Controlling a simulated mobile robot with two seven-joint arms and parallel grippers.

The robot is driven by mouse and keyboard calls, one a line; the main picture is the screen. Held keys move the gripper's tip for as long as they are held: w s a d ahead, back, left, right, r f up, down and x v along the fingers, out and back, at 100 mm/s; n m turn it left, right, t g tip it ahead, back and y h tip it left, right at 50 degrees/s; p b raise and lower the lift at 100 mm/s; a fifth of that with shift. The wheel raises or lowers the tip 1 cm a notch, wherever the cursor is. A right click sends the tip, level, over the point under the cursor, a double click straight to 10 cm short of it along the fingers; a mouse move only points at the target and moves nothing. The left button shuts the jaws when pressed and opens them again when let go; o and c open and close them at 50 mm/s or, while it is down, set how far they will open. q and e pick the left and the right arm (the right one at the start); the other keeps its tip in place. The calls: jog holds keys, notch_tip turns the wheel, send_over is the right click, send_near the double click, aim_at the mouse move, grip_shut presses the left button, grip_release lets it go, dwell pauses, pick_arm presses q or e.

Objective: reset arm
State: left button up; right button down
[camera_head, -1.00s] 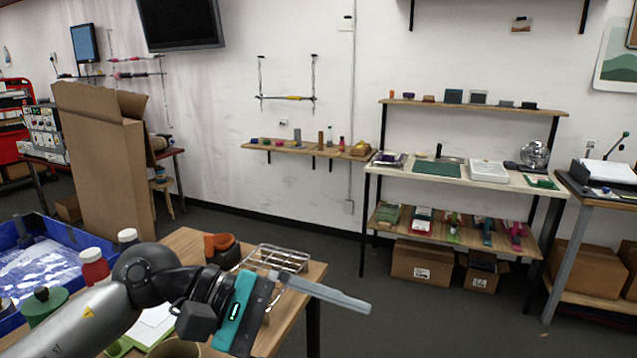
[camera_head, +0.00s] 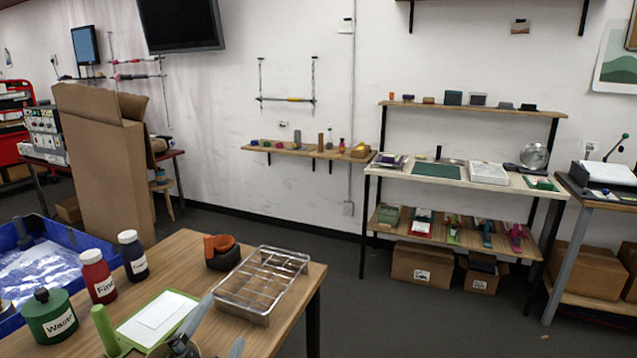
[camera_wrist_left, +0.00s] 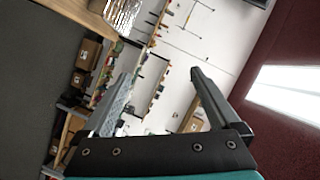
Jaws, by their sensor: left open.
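My left gripper (camera_head: 226,318) is low at the bottom of the head view, above the near wooden table, with only its grey fingers and a dark part showing. In the left wrist view its two fingers (camera_wrist_left: 162,75) stand apart with nothing between them. My right gripper is in neither view. A metal wire rack (camera_head: 262,285) sits on the table beyond the left gripper. A green-edged board with a white sheet (camera_head: 158,310) lies to the left of the fingers.
On the table (camera_head: 182,262) stand a red bottle (camera_head: 97,277), a dark bottle (camera_head: 132,256), a green waste jar (camera_head: 50,316) and an orange-black item (camera_head: 221,251). A blue bin (camera_head: 82,237) is at left. Open floor (camera_head: 350,290) lies beyond the table's right edge.

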pick_arm(q)
jog(key=s+a+f+n+g, duration=0.1)
jog(key=s+f+n+g, duration=1.1)
jog(key=s+f, duration=0.95)
notch_tip(320, 180, down, 23)
jog(key=s+m+g+b, duration=0.1)
jog(key=s+g+b, duration=0.1)
jog(key=b, duration=0.3)
jog(key=s+a+f+g+b, duration=0.1)
jog(key=s+a+f+b, duration=0.2)
jog(key=s+f, duration=1.2)
notch_tip(320, 180, down, 5)
jog(key=shift+s+r+m+y+b, duration=0.1)
jog(key=shift+s+m+y+b, duration=0.25)
jog(key=shift+b, duration=0.25)
